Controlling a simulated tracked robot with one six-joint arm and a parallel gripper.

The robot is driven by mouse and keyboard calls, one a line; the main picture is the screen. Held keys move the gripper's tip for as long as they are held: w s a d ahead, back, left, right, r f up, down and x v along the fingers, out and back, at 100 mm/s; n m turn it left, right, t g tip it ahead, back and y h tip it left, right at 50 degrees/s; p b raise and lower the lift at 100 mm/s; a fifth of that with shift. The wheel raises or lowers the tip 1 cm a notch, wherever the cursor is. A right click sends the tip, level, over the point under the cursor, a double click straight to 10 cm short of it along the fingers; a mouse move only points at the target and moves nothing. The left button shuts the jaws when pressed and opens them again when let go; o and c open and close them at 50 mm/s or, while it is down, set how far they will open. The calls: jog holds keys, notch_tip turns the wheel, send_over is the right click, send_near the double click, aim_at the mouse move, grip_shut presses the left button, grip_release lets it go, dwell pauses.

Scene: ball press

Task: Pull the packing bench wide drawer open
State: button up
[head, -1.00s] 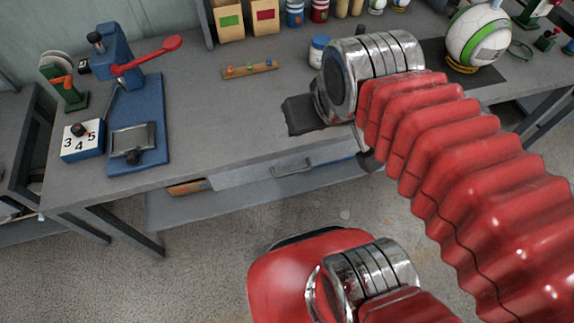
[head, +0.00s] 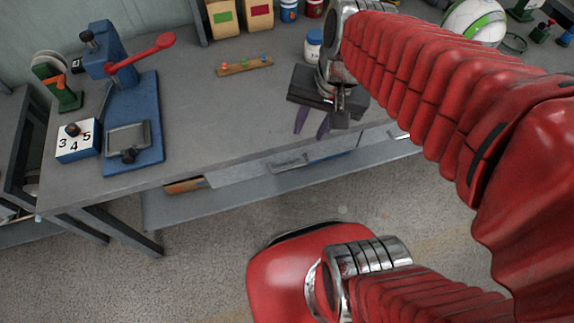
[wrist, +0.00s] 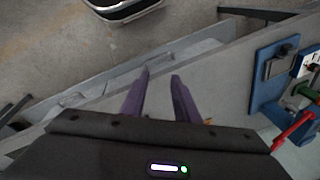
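The packing bench (head: 225,130) has a wide grey drawer (head: 235,175) under its front edge, with a bar handle (head: 289,162) on its front. The drawer looks shut. My gripper (head: 313,132) is over the bench top near the front edge, above and a little right of the handle, and apart from it. Its two purple fingers are spread with nothing between them. In the wrist view my gripper (wrist: 161,75) also shows open, with the fingertips over the bench's edge region. The pale drawer front (wrist: 195,50) runs diagonally beyond them.
A blue press (head: 130,110) with a red lever and a number block (head: 78,140) stand at the left of the bench. A small wooden strip (head: 244,66) and a white jar (head: 313,45) stand behind my gripper. A ball (head: 474,22) is at back right.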

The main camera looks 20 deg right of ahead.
jog(key=w+d+f+m+y, duration=0.2)
jog(key=d+f+m+y, duration=0.15)
jog(key=f+m, duration=0.5)
jog(key=w+d+f+m+g+y, duration=0.1)
jog(key=d+f+m+y, duration=0.1)
jog(key=f+m+y, duration=0.5)
jog(key=w+d+f+m+y, duration=0.2)
jog(key=d+f+m, duration=0.1)
jog(key=f+m, duration=0.75)
jog(key=m+t+y, duration=0.2)
jog(key=m+t, duration=0.3)
jog(key=m, duration=0.6)
send_near(289, 168)
jog(key=d, duration=0.1)
jog(key=s+d, duration=0.1)
jog(key=d, duration=0.1)
jog(key=shift+s+d+f, duration=0.2)
jog(key=shift+f, duration=0.1)
jog(key=x, duration=1.3)
jog(key=shift+w+a+r, duration=0.1)
jog(key=shift+w+a, duration=0.1)
jog(key=shift+a, duration=0.15)
grip_shut()
